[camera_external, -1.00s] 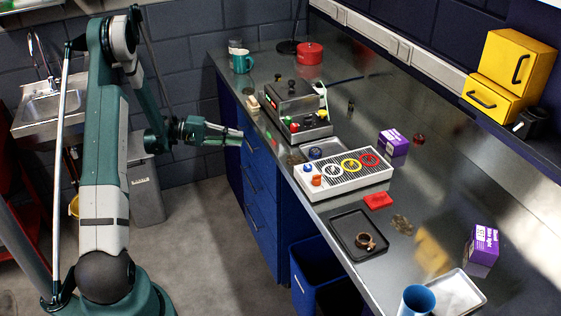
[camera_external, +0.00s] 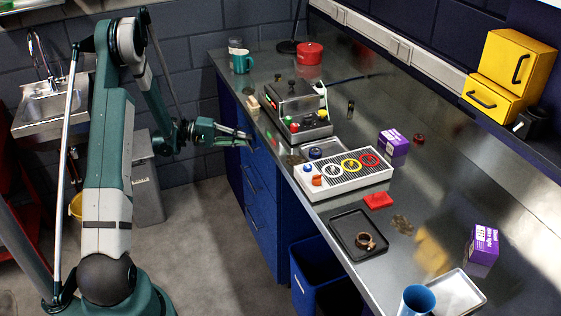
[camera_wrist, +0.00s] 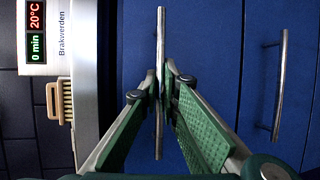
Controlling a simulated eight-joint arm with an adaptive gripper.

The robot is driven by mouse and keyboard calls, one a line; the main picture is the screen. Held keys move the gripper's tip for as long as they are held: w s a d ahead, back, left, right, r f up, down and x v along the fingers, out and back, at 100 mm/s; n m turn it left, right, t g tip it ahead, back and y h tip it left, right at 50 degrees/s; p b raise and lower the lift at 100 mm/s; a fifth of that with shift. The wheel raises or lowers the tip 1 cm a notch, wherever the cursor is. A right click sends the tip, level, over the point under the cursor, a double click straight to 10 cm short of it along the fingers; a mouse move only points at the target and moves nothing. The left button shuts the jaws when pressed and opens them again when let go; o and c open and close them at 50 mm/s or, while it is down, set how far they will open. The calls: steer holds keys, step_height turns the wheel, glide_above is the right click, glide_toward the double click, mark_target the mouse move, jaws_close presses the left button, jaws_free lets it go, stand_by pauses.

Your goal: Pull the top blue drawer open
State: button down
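The top blue drawer (camera_external: 263,160) is in the bench front, just under the worktop, and looks flush with the cabinet. In the wrist view its blue front (camera_wrist: 215,50) fills the middle. Its metal bar handle (camera_wrist: 160,30) runs up and down the picture there. My gripper (camera_external: 248,139) is at this handle in the external view. In the wrist view my gripper's (camera_wrist: 161,78) green fingers close in from both sides, with the handle between the tips. The fingers look shut on the handle, though the exact contact is small to see.
A second drawer's handle (camera_wrist: 282,85) is to the right in the wrist view. A brush (camera_wrist: 62,102) and a white device with a display (camera_wrist: 36,35) are at the left, on the worktop side. A blue bin (camera_external: 315,270) stands beside the drawers. The floor (camera_external: 205,235) before the drawers is clear.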

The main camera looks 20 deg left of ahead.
steer(key=shift+s+a, duration=0.1)
steer(key=shift+a, duration=0.05)
steer(key=s+a+b, duration=0.1)
steer(key=s+a, duration=2)
steer(key=shift+s+a+b, duration=0.3)
steer(key=shift+s+a, duration=0.1)
steer(key=c, duration=2.9)
jaws_free()
steer(key=shift+o, duration=0.2)
steer(key=shift+r, duration=0.1)
